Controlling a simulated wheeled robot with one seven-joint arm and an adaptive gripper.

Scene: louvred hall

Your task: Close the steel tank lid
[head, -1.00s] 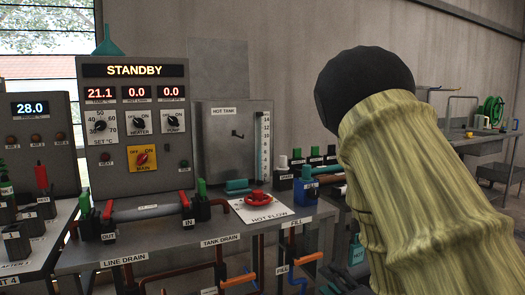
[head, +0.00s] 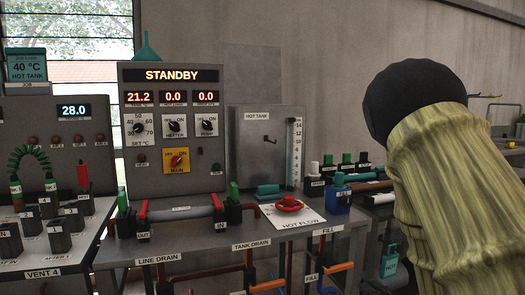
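The steel tank (head: 240,160), labelled HOT TANK, stands at the back of the bench, right of the control panel. A flat grey panel (head: 253,73) rises upright just above and behind the tank's top; it looks like the lid standing open. A small dark handle (head: 270,140) sticks out from the tank's front. The tank's inside is hidden from this height. My arm, in a yellowish sleeve with a black rounded end, fills the right of the view, apart from the tank. My gripper is not in view.
The control panel (head: 172,75) reads STANDBY, with a teal funnel (head: 147,47) on top. A scale (head: 295,152) stands at the tank's right side. A red valve wheel (head: 289,203), a teal object (head: 268,191) and bottles sit before the tank. Pipes run below the bench.

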